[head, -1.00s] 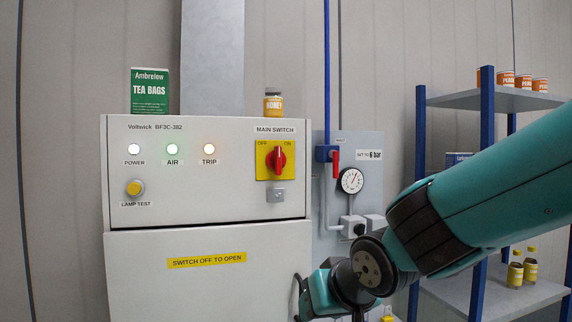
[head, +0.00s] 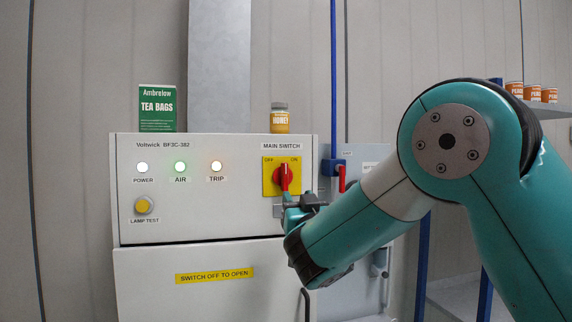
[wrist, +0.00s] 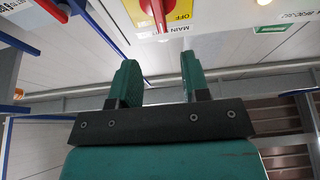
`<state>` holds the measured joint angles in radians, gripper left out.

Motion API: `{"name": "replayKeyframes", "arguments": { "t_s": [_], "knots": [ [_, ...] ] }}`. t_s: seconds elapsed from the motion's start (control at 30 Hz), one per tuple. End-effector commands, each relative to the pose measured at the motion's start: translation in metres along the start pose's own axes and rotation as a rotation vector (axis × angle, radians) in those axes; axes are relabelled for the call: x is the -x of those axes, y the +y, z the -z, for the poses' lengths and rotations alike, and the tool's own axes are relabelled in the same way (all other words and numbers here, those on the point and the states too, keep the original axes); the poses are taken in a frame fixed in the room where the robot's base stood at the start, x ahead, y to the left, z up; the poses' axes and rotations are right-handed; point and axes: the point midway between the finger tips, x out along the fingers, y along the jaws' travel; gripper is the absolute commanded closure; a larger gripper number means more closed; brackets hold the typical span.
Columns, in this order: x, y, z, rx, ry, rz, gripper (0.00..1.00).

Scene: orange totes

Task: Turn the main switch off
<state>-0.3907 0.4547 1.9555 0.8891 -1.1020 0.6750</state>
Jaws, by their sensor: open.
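The main switch is a red knob (head: 285,178) on a yellow plate (head: 269,187) marked OFF at left and ON at right. Its handle stands close to upright, leaning slightly toward ON. My gripper (head: 292,200) is just below and in front of the knob in the head view, covering the plate's lower right part. In the wrist view, the two green fingers of my gripper (wrist: 157,65) are apart with nothing between them. The red knob (wrist: 157,12) shows past their tips at the top edge, roughly in line with the gap and partly cut off.
The grey cabinet (head: 230,218) has lit POWER, AIR and TRIP lamps and a yellow LAMP TEST button (head: 144,205). A tea box (head: 157,108) and a honey jar (head: 279,119) stand on top. A red valve handle (head: 342,179) is close right of my gripper.

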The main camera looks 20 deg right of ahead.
Motion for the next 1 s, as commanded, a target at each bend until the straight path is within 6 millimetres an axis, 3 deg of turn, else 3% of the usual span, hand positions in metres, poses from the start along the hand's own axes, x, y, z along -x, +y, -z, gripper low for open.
{"name": "replayKeyframes", "arguments": {
  "t_s": [0.03, 0.2, 0.5, 0.7, 1.0],
  "knots": [
    [-0.014, 0.001, 0.007, -0.001, -0.002, -0.001, 0.57],
    [-0.046, 0.001, 0.007, -0.001, -0.002, -0.002, 0.57],
    [-0.095, 0.001, 0.004, -0.001, -0.001, -0.002, 0.57],
    [-0.11, 0.001, 0.001, -0.001, -0.002, -0.001, 0.57],
    [-0.111, 0.0, -0.001, 0.0, -0.001, 0.0, 0.57]
  ]
}}
